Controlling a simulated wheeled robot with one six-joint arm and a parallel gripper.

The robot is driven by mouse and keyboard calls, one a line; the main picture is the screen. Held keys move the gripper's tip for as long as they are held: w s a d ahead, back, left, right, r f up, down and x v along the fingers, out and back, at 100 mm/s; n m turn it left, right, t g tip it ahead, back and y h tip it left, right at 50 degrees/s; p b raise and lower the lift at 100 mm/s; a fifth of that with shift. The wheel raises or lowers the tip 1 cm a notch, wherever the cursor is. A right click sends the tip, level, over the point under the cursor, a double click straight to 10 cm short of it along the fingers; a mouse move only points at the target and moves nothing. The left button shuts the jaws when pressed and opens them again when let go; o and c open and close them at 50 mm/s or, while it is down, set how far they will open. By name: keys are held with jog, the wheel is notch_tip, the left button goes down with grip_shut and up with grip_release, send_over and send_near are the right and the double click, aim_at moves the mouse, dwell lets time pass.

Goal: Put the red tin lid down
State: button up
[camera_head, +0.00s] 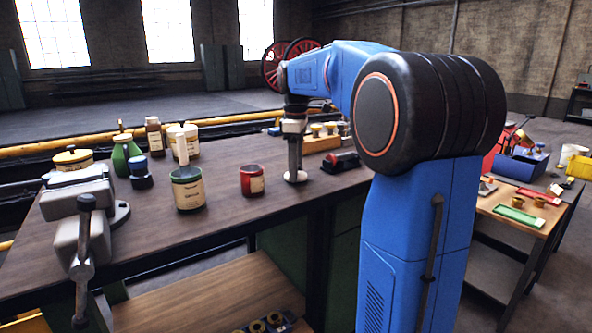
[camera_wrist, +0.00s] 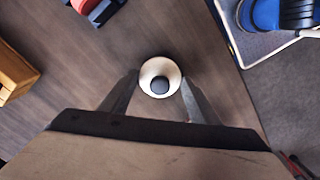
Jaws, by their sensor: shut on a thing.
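My gripper (camera_head: 296,171) points straight down over the bench, near its front edge. In the wrist view its two fingers (camera_wrist: 158,105) flank a round cream lid (camera_wrist: 147,70) with a dark knob in its middle. I take this to be the red tin lid, and the gripper is shut on it. In the head view the lid (camera_head: 296,178) shows as a pale disc at the fingertips, at or just above the bench top; I cannot tell if it touches.
A green tin (camera_head: 187,190) with a brush in it stands left of the red tin. A vise (camera_head: 85,215) is at the left end of the bench. A red and black object (camera_head: 341,161) lies right of the gripper. The bench top (camera_head: 225,222) in front is bare.

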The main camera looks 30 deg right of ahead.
jog(key=shift+f, duration=0.45)
jog(key=shift+f, duration=0.1)
jog(key=o, duration=1.1)
jog(key=shift+c, duration=0.2)
notch_tip(320, 180, up, 12)
